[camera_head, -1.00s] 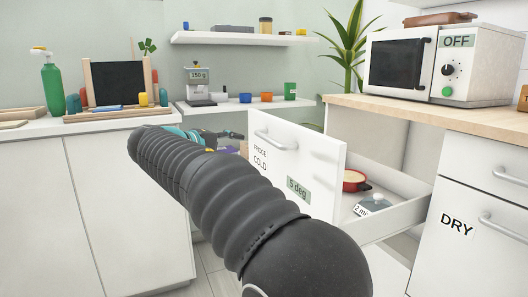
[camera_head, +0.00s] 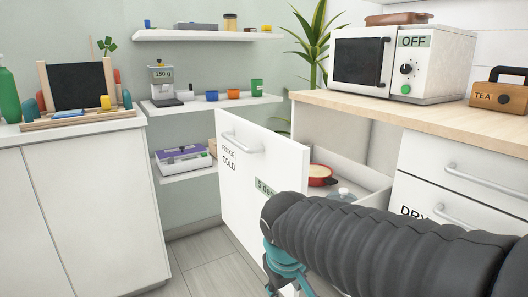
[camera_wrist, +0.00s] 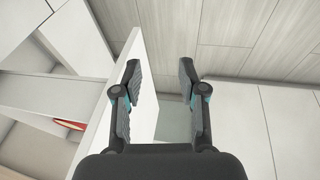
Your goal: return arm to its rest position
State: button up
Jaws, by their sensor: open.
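My gripper (camera_wrist: 159,90) shows in the wrist view with its two fingers spread apart and nothing between them. It points down toward the floor, close to the white front panel of the open fridge drawer (camera_wrist: 138,65). In the head view my arm reaches in from the lower right, and the gripper end hangs low in front of the drawer, mostly cut off by the bottom edge. The fridge drawer (camera_head: 262,170) stands pulled out, marked COLD, with its display partly hidden by my arm.
A red pot (camera_head: 320,177) and a glass-lidded container (camera_head: 343,194) sit inside the drawer. The microwave (camera_head: 400,62) and TEA box (camera_head: 499,92) stand on the wooden counter. A white cabinet (camera_head: 85,205) is at left. Grey floor (camera_head: 205,262) lies open between.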

jog(key=s+d+r+m+t+p, duration=0.2)
jog(key=s+d+r+m+p, duration=0.2)
jog(key=s+d, duration=0.7)
jog(key=shift+d+r+m, duration=0.25)
jog(key=shift+r+m, duration=0.25)
jog(key=shift+m, duration=0.4)
